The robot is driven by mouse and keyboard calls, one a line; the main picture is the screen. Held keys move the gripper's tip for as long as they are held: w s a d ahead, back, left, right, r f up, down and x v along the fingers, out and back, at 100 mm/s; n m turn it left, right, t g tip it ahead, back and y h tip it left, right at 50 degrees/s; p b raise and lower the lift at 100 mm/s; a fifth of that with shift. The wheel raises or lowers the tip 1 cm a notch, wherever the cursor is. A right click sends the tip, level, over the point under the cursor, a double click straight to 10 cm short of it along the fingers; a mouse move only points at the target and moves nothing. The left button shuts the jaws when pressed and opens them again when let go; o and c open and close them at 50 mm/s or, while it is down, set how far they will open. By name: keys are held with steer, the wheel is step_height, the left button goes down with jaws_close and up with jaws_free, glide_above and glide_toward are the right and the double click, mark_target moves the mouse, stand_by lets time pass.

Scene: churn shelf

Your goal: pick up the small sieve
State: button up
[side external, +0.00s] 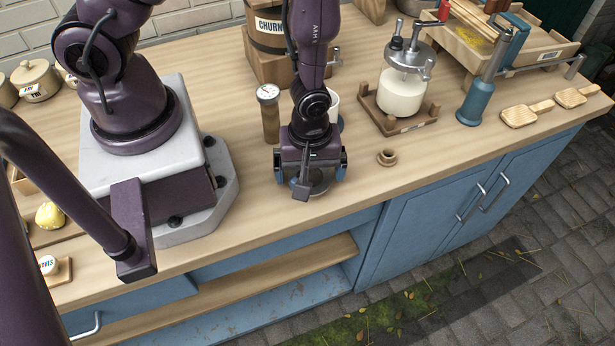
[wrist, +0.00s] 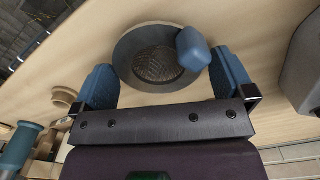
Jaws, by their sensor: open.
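The small sieve (wrist: 150,66) lies on the wooden worktop in the wrist view, a round grey rim around a dark mesh bowl. A blue rounded piece (wrist: 193,48) overlaps its right rim; I cannot tell whether it is the sieve's handle. My gripper (wrist: 163,64) is open, its two blue fingers apart on the left and right of the sieve. In the side external view my gripper (side external: 310,176) is low over the counter near its front edge. The sieve (side external: 321,184) shows there only in part beneath it, mostly hidden by the gripper. I see no grip on it.
A small brown cup (side external: 387,157) stands to the right on the worktop. A brown cylinder with a dial (side external: 269,118) stands just behind my gripper. A white jar with a metal lid (side external: 402,92) sits in a wooden tray (side external: 430,112). The counter's front edge is close.

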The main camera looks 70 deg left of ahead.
mark_target(311, 175)
steer(key=c, duration=0.9)
steer(key=shift+o, duration=0.2)
steer(key=shift+r, duration=0.15)
step_height(311, 175, up, 9)
steer(key=w+a+r+n, duration=0.2)
steer(key=w+a+n, duration=0.15)
steer(key=a, duration=0.35)
steer(key=w+a+r+n, duration=0.2)
steer(key=w+a+n, duration=0.1)
steer(key=w+a, duration=0.3)
steer(key=shift+s+a+f, duration=0.1)
steer(key=shift+s+f, duration=0.15)
steer(key=shift+f, duration=0.55)
steer(key=shift+s+f, duration=0.3)
steer(key=shift+f, duration=0.55)
steer(key=shift+s+a+f, duration=0.1)
steer(key=shift+s+f, duration=0.15)
steer(key=shift+f, duration=0.55)
